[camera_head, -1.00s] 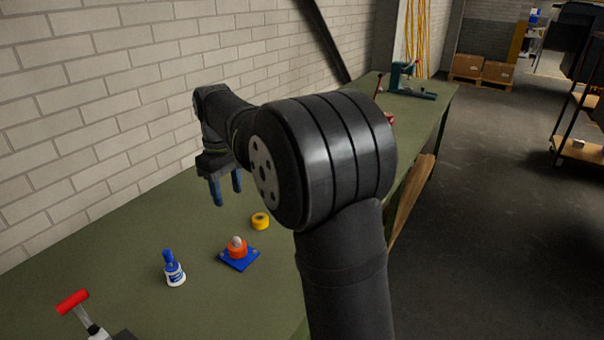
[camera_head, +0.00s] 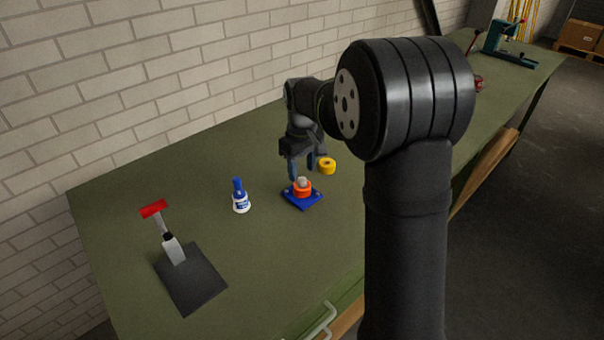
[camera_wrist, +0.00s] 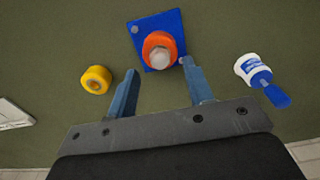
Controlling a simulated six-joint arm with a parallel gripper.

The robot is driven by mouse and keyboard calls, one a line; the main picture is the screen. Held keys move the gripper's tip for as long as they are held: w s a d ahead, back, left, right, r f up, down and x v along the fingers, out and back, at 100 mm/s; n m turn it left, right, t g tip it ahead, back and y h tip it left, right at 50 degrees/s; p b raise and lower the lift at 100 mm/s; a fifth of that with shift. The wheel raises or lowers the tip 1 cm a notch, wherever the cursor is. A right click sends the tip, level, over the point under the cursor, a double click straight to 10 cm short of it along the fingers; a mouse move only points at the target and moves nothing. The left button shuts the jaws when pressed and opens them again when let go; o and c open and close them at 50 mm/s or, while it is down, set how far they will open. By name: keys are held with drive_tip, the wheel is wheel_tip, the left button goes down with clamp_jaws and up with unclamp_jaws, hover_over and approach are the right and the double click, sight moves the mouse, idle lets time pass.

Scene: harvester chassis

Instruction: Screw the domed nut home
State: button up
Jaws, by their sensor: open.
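The grey domed nut (camera_head: 302,181) sits on top of an orange round piece (camera_head: 303,190) on a blue square plate (camera_head: 303,201) on the green bench. In the wrist view the domed nut (camera_wrist: 160,57) is ringed by the orange piece, beyond the fingertips and nearer the right finger. My gripper (camera_head: 304,168) is open and empty, close behind the nut in the head view. Its two blue fingers also show spread in the wrist view (camera_wrist: 160,80). Whether a finger touches the orange piece is unclear.
A yellow tape roll (camera_head: 327,165) lies beside the plate. A white and blue bottle (camera_head: 240,197) stands left of it. A red-handled tool (camera_head: 164,228) rises from a dark plate (camera_head: 192,281) at front left. The brick wall (camera_head: 110,90) borders the bench (camera_head: 130,195).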

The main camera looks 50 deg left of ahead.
sight(302, 181)
drive_tip(key=shift+f, duration=1.25)
clamp_jaws()
drive_tip(key=shift+c, duration=1.5)
unclamp_jaws()
clamp_jaws()
drive_tip(key=shift+m, duration=2.6)
